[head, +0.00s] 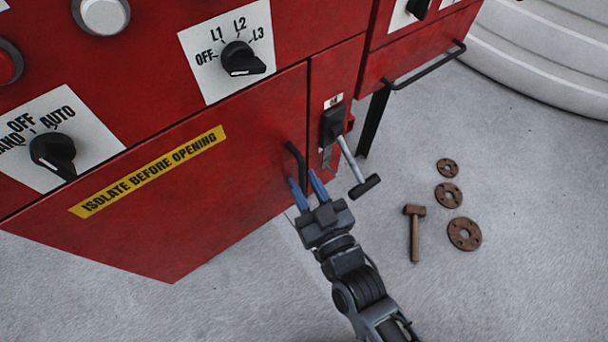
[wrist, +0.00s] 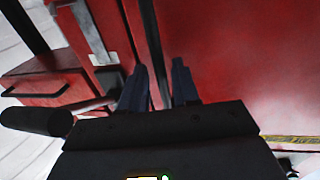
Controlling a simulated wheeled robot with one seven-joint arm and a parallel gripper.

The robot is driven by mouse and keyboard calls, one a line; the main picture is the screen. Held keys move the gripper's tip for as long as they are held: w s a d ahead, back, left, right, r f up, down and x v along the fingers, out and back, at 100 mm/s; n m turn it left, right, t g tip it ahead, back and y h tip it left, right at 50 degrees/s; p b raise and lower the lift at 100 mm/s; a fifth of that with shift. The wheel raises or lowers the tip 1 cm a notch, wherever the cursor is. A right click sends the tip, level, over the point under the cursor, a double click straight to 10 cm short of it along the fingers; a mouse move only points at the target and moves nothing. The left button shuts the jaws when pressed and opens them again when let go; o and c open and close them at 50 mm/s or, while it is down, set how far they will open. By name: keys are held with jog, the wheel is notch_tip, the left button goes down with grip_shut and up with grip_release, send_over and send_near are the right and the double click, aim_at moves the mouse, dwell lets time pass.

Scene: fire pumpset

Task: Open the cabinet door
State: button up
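The cabinet door (head: 225,195) is a red panel with a yellow "ISOLATE BEFORE OPENING" label; it looks closed. It also fills the right of the wrist view (wrist: 240,60). Its black bar handle (head: 294,156) is near the door's right edge. My gripper (head: 308,186) is at the handle with its two blue fingers apart. In the wrist view, the dark handle bar (wrist: 153,50) runs between the fingertips of my gripper (wrist: 158,75), with small gaps showing beside it. The handle's lower part is partly hidden by the fingers. I cannot tell whether a finger touches it.
A lever (head: 352,160) with a black T-grip sticks out just right of my gripper; its dark grip (wrist: 38,120) shows at left in the wrist view. A hammer (head: 415,230) and rusty flanges (head: 464,234) lie on the floor. A red drawer (head: 420,55) is upper right.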

jog(key=shift+x, duration=0.85)
jog(key=shift+s, duration=0.1)
jog(key=shift+c, duration=0.4)
grip_shut()
